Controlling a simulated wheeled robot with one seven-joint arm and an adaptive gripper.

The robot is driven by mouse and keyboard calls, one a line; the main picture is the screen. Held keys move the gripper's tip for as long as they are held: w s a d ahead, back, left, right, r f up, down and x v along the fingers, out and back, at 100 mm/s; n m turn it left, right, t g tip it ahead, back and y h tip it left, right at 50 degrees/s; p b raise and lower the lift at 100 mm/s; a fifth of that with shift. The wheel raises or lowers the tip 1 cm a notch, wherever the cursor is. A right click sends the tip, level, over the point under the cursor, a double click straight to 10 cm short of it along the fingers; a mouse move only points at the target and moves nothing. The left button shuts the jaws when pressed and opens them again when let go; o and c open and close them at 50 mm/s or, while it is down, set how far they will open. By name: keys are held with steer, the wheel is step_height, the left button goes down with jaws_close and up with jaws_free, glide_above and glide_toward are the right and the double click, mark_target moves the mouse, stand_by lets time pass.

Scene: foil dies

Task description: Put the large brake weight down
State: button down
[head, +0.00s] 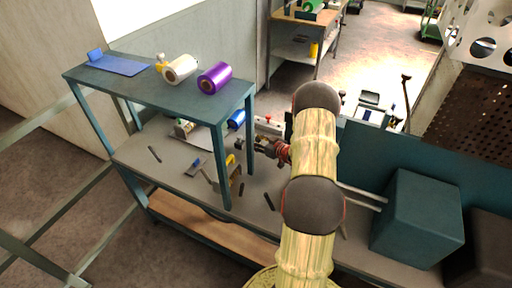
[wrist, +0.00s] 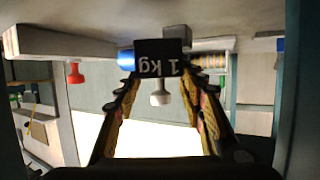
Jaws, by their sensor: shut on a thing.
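The large brake weight (wrist: 158,58) is a black block marked "1 kg", seen upside down in the wrist view. My gripper (wrist: 160,75) is shut on it, with the block between the fingertips. In the head view my gripper (head: 245,146) is under the right side of the raised shelf, over the lower bench top (head: 180,170). The weight is too small and dark there to tell from the fingers. I cannot tell whether it touches the bench.
A blue roll (head: 236,119) lies behind my gripper. A shelf leg (head: 223,170) stands close in front. Dark bars (head: 154,154) and small tools lie on the bench. The raised shelf (head: 150,90) carries purple (head: 215,78) and gold rolls (head: 181,69). A teal box (head: 417,220) stands right.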

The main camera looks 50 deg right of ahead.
steer(key=shift+f+b, duration=0.75)
steer(key=shift+f, duration=0.75)
steer(key=shift+f, duration=0.1)
steer(key=c, duration=1.1)
jaws_free()
steer(key=shift+f, duration=0.15)
steer(key=shift+s, duration=0.15)
steer(key=p+v, duration=0.3)
steer(key=v, duration=0.8)
steer(key=shift+s+a, duration=0.1)
steer(key=shift+s, duration=0.3)
